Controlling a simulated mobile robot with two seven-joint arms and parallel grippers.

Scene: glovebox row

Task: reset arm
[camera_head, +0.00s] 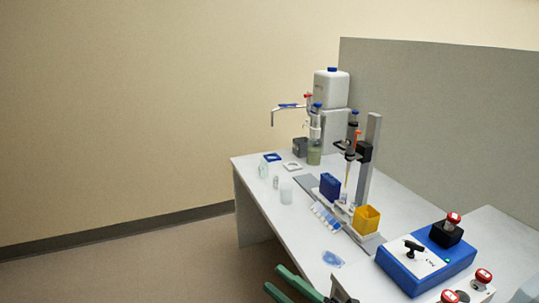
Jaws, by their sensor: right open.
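My right gripper (274,278) shows at the bottom edge of the head view, low in front of the white bench (300,240). Its two green fingers point up and left, stand apart and hold nothing. The rest of my right arm is mostly cut off by the frame's bottom edge. The gripper appears apart from everything on the bench. My left gripper is not in view.
A blue control box (425,262) with a black lever stands right of the gripper. A blue patch (332,259) lies near the bench's front edge. Floor at left is clear.

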